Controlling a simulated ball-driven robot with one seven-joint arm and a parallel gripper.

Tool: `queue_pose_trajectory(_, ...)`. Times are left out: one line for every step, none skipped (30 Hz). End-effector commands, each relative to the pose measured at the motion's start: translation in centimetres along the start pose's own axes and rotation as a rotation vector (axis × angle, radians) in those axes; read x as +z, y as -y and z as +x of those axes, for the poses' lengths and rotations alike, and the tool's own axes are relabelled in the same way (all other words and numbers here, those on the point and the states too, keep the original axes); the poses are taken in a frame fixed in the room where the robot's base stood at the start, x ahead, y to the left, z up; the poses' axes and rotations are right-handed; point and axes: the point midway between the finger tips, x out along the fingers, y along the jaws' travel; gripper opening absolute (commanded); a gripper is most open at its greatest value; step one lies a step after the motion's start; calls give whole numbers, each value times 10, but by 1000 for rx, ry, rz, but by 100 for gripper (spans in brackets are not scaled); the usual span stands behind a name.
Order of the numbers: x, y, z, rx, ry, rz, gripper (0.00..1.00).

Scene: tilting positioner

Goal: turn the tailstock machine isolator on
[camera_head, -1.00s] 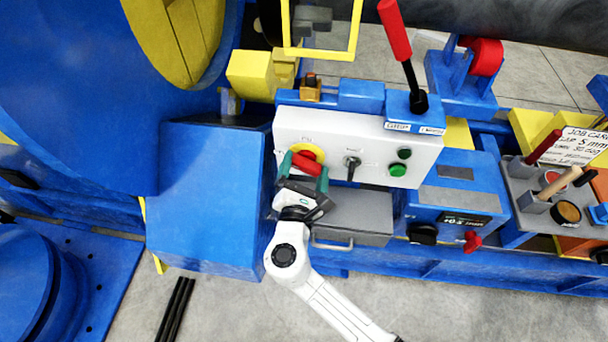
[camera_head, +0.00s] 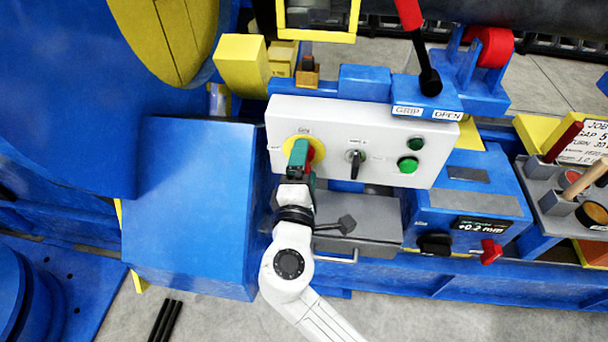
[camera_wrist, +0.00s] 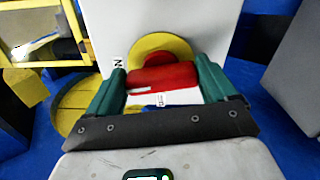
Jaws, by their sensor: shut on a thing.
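The isolator is a red handle (camera_head: 319,151) on a yellow round plate (camera_head: 318,139), at the left end of a white control panel (camera_head: 390,125). A label at the plate's top seems to read ON; a letter N shows left of it in the wrist view. My gripper (camera_head: 303,155) has its green fingers at the handle and hides most of it in the head view. In the wrist view, my gripper (camera_wrist: 162,85) has one finger at each end of the visible red handle (camera_wrist: 165,78), with the yellow plate (camera_wrist: 160,48) behind. The handle's exact angle is hard to tell.
On the panel, a black selector (camera_head: 356,157) and green buttons (camera_head: 408,165) sit right of the isolator. A red-gripped lever (camera_head: 418,50) stands above. A grey drawer box (camera_head: 365,220) lies below the panel, close to my wrist. A large blue housing (camera_head: 190,200) is at left.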

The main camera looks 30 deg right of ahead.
Motion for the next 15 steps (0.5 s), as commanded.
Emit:
queue_pose_trajectory(1, 2, 3, 4, 4, 36, 55)
queue_pose_trajectory(1, 2, 3, 4, 4, 53, 55)
queue_pose_trajectory(1, 2, 3, 4, 4, 74, 55)
queue_pose_trajectory(1, 2, 3, 4, 4, 90, 55)
queue_pose_trajectory(1, 1, 3, 4, 4, 104, 55)
queue_pose_trajectory(1, 1, 3, 3, 4, 121, 55)
queue_pose_trajectory(1, 1, 3, 3, 4, 134, 55)
queue_pose_trajectory(1, 1, 3, 3, 4, 144, 55)
queue_pose_trajectory(1, 1, 3, 3, 4, 156, 55)
queue_pose_trajectory(1, 1, 3, 3, 4, 163, 55)
queue_pose_trajectory(2, 1, 3, 3, 5, 170, 55)
queue_pose_trajectory(2, 1, 3, 3, 5, 179, 55)
queue_pose_trajectory(2, 1, 3, 3, 5, 184, 55)
queue_pose_trajectory(2, 0, 3, 3, 5, 188, 55)
queue_pose_trajectory(2, 0, 3, 3, 5, 192, 55)
